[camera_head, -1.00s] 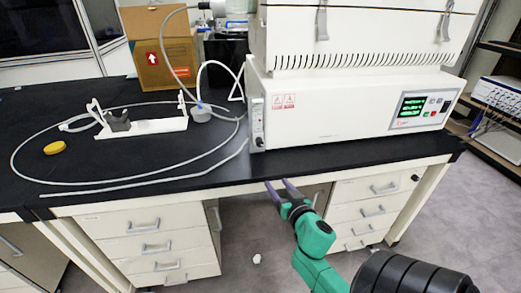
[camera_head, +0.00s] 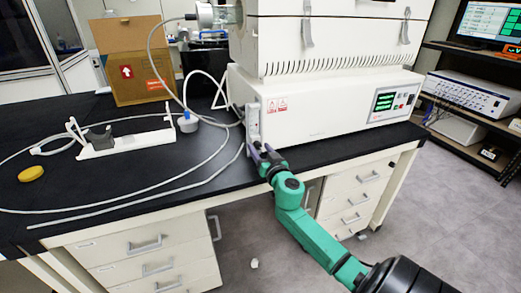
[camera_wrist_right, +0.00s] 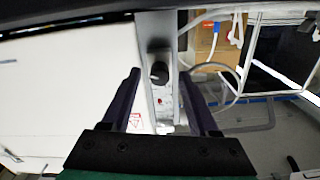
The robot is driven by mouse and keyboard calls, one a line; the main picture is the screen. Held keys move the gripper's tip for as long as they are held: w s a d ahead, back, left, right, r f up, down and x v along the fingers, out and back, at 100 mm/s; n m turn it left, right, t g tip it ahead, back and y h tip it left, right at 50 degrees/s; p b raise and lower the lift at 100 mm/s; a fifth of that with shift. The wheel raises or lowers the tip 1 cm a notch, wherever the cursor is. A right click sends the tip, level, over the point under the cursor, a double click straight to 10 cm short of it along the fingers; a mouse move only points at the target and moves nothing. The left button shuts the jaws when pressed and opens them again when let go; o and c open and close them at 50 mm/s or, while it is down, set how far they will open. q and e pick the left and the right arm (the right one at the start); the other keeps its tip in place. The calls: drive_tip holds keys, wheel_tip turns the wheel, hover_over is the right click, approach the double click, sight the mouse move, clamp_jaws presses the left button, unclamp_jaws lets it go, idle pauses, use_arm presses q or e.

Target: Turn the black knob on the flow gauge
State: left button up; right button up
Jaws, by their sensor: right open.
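The flow gauge (camera_head: 254,122) is a narrow pale strip on the front left corner of the white freeze dryer (camera_head: 330,118). My right gripper (camera_head: 261,152) is at the gauge's lower end, and its dark fingers cover the knob's area in the head view. In the right wrist view the black knob (camera_wrist_right: 160,72) shows on the gauge (camera_wrist_right: 158,35), between the two spread fingers of the right gripper (camera_wrist_right: 160,78). The fingers are open on either side of the knob, with gaps visible. My left gripper is not in view.
A white tube (camera_head: 120,203) loops over the black bench top (camera_head: 100,110). Drawers (camera_head: 145,262) stand below the bench.

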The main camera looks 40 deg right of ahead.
clamp_jaws()
drive_tip(key=shift+n, duration=0.3)
drive_tip(key=n, duration=0.5)
drive_tip(key=shift+f, duration=0.1)
drive_tip(key=n, duration=0.5)
drive_tip(key=shift+a+n, duration=0.1)
drive_tip(key=shift+n, duration=0.3)
drive_tip(key=n, duration=0.5)
drive_tip(key=shift+f, duration=0.1)
drive_tip(key=n, duration=0.5)
drive_tip(key=shift+n, duration=0.3)
unclamp_jaws()
